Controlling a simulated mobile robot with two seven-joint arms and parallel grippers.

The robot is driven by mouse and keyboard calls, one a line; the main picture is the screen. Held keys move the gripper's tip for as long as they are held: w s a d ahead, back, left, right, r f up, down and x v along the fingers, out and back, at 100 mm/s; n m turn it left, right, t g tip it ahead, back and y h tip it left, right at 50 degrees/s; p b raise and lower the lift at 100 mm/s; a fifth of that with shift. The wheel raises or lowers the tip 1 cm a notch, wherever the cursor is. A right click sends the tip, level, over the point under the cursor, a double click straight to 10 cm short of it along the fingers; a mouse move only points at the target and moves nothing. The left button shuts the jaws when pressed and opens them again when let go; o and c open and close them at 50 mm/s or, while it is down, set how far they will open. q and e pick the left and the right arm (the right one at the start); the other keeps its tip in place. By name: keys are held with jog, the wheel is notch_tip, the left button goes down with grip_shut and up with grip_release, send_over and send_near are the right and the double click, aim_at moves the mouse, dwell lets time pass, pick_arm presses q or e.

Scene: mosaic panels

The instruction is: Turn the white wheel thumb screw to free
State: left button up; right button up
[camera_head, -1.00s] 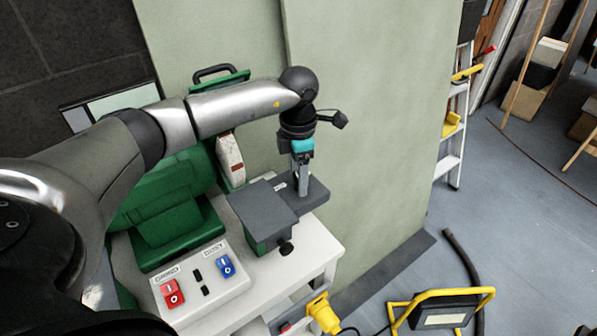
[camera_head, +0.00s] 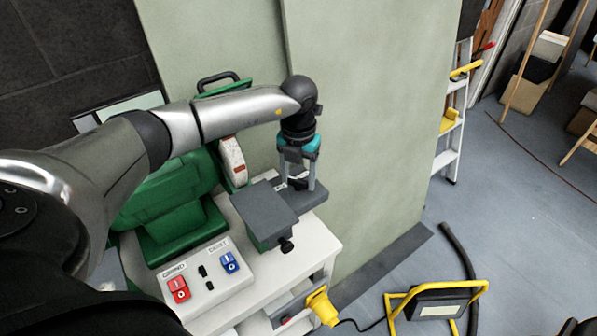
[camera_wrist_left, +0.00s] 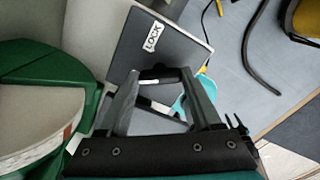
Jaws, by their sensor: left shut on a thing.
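My left gripper (camera_head: 298,187) points down at the dark grey plate (camera_head: 312,195) beside the white grinding wheel (camera_head: 232,160). Its two fingers stand apart and are shut on a small dark knob, the thumb screw (camera_wrist_left: 160,73), low at the plate. In the left wrist view the fingertips (camera_wrist_left: 160,76) are on either side of this knob. A white LOCK label (camera_wrist_left: 153,36) lies on the dark plate beyond it. The fingers partly hide the knob, and its turn position cannot be told. My right gripper is not in view.
A second grey rest (camera_head: 265,208) with a black knob (camera_head: 286,246) stands close in front. The green grinder (camera_head: 168,195) is to the left, above a switch box (camera_head: 205,278). A pale green panel (camera_head: 375,120) rises behind. A yellow work lamp (camera_head: 435,303) stands on the floor.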

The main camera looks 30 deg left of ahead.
aim_at(299, 179)
pick_arm(q)
jog(key=shift+n+p, duration=0.4)
jog(key=shift+n, duration=0.7)
jog(key=o, duration=1.4)
notch_tip(299, 179, up, 15)
jog(key=shift+r, duration=0.15)
